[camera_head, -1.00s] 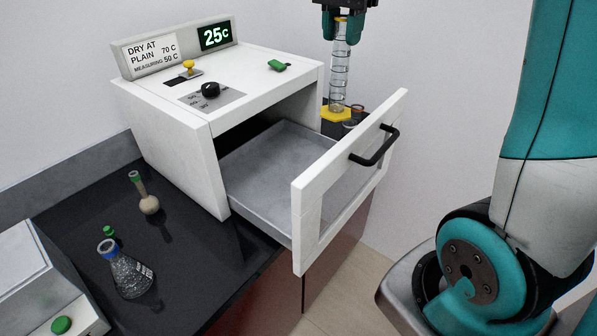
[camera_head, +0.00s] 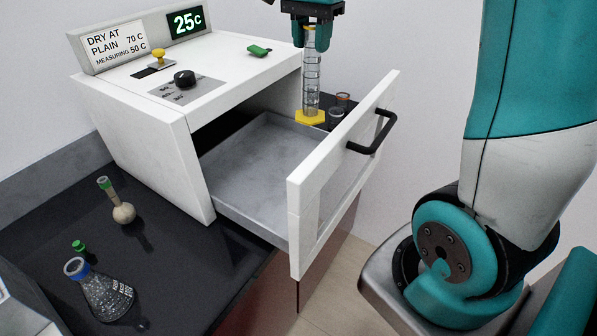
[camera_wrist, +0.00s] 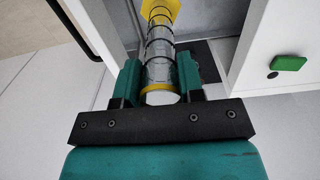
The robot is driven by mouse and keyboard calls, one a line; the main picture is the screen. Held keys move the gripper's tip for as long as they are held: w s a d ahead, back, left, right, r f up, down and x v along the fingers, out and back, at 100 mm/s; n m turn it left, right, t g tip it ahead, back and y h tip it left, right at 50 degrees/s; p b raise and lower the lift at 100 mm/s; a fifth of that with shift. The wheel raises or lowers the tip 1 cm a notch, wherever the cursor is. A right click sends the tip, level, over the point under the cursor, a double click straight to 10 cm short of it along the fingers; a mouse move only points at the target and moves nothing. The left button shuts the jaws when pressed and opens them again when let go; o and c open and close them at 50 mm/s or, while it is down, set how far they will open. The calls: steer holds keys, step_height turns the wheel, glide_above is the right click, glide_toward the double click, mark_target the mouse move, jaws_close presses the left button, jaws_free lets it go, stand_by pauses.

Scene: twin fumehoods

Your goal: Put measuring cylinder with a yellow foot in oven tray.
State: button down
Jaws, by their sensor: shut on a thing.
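The measuring cylinder (camera_head: 312,82) is clear with dark rings and a yellow foot, and it hangs upright in my gripper (camera_head: 311,27). My gripper is shut on its upper end, and the cylinder also shows between the fingers in the wrist view (camera_wrist: 160,62). In the head view the yellow foot appears at the back right corner of the oven tray (camera_head: 240,196). I cannot tell its exact height over the tray rim. The tray is grey, empty, and pulled out of the white oven (camera_head: 160,130).
The oven's white front panel (camera_head: 340,165) with a black handle (camera_head: 376,133) stands in front of the tray. Small glass vessels (camera_head: 338,112) are behind the panel on the right. Flasks (camera_head: 99,290) stand on the dark bench at left.

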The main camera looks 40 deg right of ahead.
mark_target(310, 114)
step_height(310, 114, down, 20)
steer(key=p, duration=0.3)
steer(key=shift+f, duration=0.2)
steer(key=c, duration=0.8)
jaws_free()
steer(key=shift+f, duration=0.15)
steer(key=shift+o, duration=0.3)
